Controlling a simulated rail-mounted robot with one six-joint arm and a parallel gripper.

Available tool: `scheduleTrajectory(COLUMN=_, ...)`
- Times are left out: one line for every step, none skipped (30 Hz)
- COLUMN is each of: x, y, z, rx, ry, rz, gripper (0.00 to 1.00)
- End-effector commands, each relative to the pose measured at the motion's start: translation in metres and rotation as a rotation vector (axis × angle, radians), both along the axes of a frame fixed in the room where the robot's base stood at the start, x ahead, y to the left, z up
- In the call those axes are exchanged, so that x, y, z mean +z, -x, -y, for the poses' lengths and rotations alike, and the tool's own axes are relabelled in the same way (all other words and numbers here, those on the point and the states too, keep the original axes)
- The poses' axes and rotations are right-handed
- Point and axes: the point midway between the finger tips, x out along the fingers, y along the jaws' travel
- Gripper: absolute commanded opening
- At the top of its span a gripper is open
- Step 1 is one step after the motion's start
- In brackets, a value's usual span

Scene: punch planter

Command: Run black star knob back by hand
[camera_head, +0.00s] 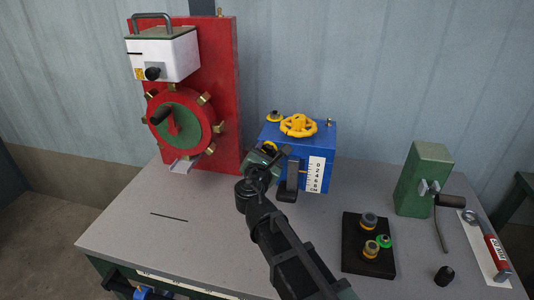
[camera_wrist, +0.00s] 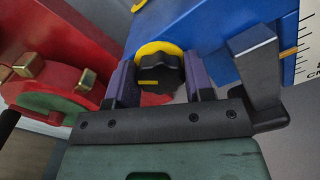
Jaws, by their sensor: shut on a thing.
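The black star knob (camera_wrist: 158,72) is in the wrist view, in front of a yellow ring (camera_wrist: 150,48) on the side of the blue box (camera_wrist: 195,30). It has a lobed rim and a yellow mark on its face. My gripper (camera_wrist: 160,80) has one finger on each side of the knob and is shut on it. In the head view my gripper (camera_head: 264,158) is at the left side of the blue box (camera_head: 325,148) and mostly hides the knob.
The blue box carries a yellow handwheel (camera_head: 298,125) and a white scale (camera_head: 315,174). A red panel (camera_head: 222,95) with a dial wheel stands to the left. A black tray (camera_head: 350,255) with fittings and a green block (camera_head: 425,175) with a crank are at right.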

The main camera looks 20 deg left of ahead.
Motion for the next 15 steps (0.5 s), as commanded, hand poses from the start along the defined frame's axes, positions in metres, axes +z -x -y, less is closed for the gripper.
scheduleTrajectory(x=-0.0006, y=0.0008, z=0.0005, rx=0.000, ry=0.000, rz=-0.001, gripper=0.24)
scheduleTrajectory(x=-0.0006, y=0.0008, z=0.0005, rx=0.000, ry=0.000, rz=-0.001, gripper=0.24)
scheduleTrajectory(x=-0.0006, y=0.0008, z=0.0005, rx=0.000, ry=0.000, rz=-0.001, gripper=0.24)
scheduleTrajectory(x=-0.0006, y=0.0008, z=0.0005, rx=0.000, ry=0.000, rz=-0.001, gripper=0.24)
scheduleTrajectory(x=-0.0006, y=0.0008, z=0.0005, rx=0.000, ry=0.000, rz=-0.001, gripper=0.24)
scheduleTrajectory(x=-0.0006, y=0.0008, z=0.0005, rx=0.000, ry=0.000, rz=-0.001, gripper=0.24)
scheduleTrajectory(x=-0.0006, y=0.0008, z=0.0005, rx=0.000, ry=-0.001, rz=-0.001, gripper=0.24)
scheduleTrajectory(x=-0.0006, y=0.0008, z=0.0005, rx=0.000, ry=-0.001, rz=-0.001, gripper=0.24)
scheduleTrajectory(x=-0.0006, y=0.0008, z=0.0005, rx=0.000, ry=-0.001, rz=-0.001, gripper=0.24)
scheduleTrajectory(x=-0.0006, y=0.0008, z=0.0005, rx=0.000, ry=-0.001, rz=-0.001, gripper=0.51)
scheduleTrajectory(x=-0.0006, y=0.0008, z=0.0005, rx=0.000, ry=-0.001, rz=-0.001, gripper=0.56)
scheduleTrajectory(x=-0.0006, y=0.0008, z=0.0004, rx=0.000, ry=-0.001, rz=-0.001, gripper=0.62)
scheduleTrajectory(x=-0.0006, y=0.0007, z=0.0004, rx=0.000, ry=-0.001, rz=-0.001, gripper=0.66)
scheduleTrajectory(x=-0.0005, y=0.0006, z=0.0003, rx=0.000, ry=-0.001, rz=-0.001, gripper=0.71)
scheduleTrajectory(x=-0.0005, y=0.0006, z=0.0003, rx=0.000, ry=-0.001, rz=-0.001, gripper=0.74)
